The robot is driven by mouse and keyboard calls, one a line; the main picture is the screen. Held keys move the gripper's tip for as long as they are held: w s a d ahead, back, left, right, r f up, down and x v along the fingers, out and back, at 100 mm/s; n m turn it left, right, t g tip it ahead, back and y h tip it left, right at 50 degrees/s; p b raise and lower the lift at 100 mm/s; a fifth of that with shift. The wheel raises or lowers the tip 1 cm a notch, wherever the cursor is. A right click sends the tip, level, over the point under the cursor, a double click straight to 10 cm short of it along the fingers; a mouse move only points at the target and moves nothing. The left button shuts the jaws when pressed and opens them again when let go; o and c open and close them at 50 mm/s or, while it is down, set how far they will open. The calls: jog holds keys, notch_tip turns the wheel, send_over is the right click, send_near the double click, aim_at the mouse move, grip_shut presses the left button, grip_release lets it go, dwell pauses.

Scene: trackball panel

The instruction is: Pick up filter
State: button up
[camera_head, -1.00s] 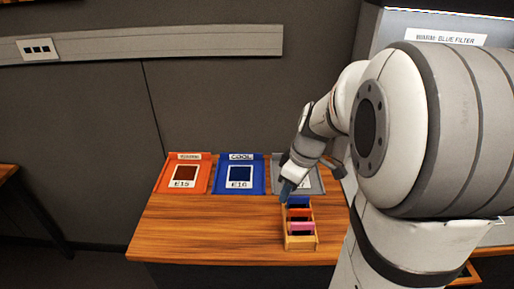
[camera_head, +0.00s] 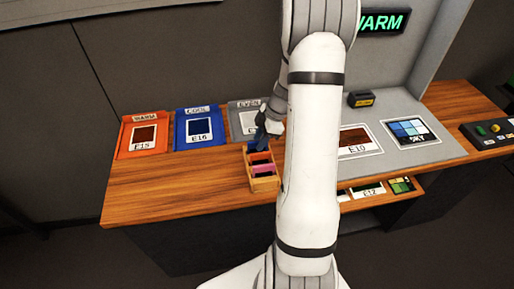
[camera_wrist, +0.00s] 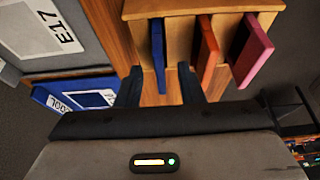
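A small wooden rack (camera_head: 262,184) stands on the table and holds a blue filter (camera_wrist: 158,56), an orange-red filter (camera_wrist: 207,42) and a pink filter (camera_wrist: 253,54) in a row. The pink filter also shows in the head view (camera_head: 262,170). My gripper (camera_wrist: 160,85) is open, with its two dark fingers apart at the rack's blue end. In the wrist view the blue filter's near end lies between the lines of the fingers, with no clear contact. In the head view my gripper (camera_head: 262,138) hangs over the back of the rack and partly hides the filters.
A grey panel (camera_head: 400,168) with a lit WARM sign (camera_head: 384,22) is at right. The table's front left (camera_head: 160,190) is clear.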

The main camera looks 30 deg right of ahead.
jog(key=shift+x, duration=1.3)
jog(key=shift+c, duration=0.4)
grip_shut()
